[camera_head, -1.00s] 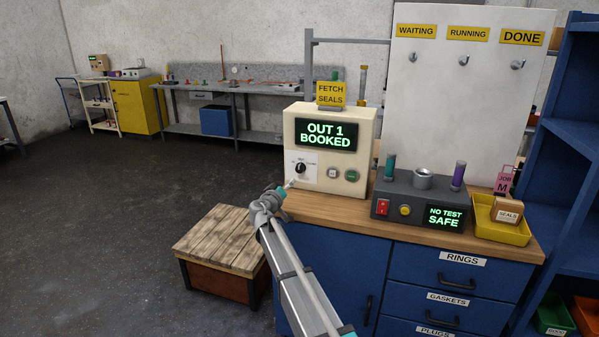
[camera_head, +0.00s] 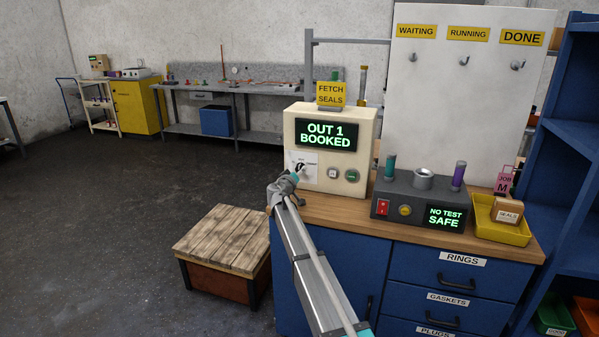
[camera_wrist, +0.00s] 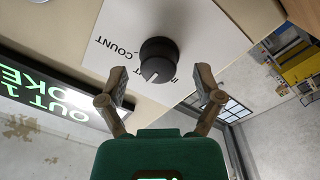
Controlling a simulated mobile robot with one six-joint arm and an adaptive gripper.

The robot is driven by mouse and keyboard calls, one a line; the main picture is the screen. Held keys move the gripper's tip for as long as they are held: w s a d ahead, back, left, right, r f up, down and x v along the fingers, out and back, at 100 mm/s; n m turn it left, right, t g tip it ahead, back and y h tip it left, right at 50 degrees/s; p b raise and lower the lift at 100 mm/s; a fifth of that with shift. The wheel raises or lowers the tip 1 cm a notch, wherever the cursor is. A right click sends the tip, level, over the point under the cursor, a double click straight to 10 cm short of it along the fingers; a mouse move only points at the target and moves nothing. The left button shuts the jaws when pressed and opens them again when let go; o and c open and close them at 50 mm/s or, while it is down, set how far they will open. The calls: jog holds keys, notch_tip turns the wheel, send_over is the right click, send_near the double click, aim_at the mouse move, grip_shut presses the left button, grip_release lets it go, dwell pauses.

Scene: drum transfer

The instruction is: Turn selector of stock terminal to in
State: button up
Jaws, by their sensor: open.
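The stock terminal (camera_head: 366,125) is a cream box on the wooden bench, with a green-lit screen (camera_head: 326,135) reading OUT 1 BOOKED. Its selector is a black round knob (camera_wrist: 158,62) with a white pointer line, on a white label plate (camera_wrist: 112,35); the word COUNT is legible there, other words are partly hidden.
A grey test unit (camera_head: 400,190) and a yellow tray (camera_head: 500,233) stand farther right on the bench. A wooden-topped crate (camera_head: 215,240) stands on the floor at left, beyond it open floor.

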jog(key=shift+x, duration=1.05)
jog(key=shift+s, duration=0.1)
jog(key=c, duration=1.2)
jog(key=shift+o, duration=0.2)
jog(key=shift+n, duration=0.4)
jog(key=n, duration=1.1)
jog(key=shift+r+t+b, duration=0.15)
jog(key=shift+t+b, duration=0.15)
jog(key=shift+n, duration=0.3)
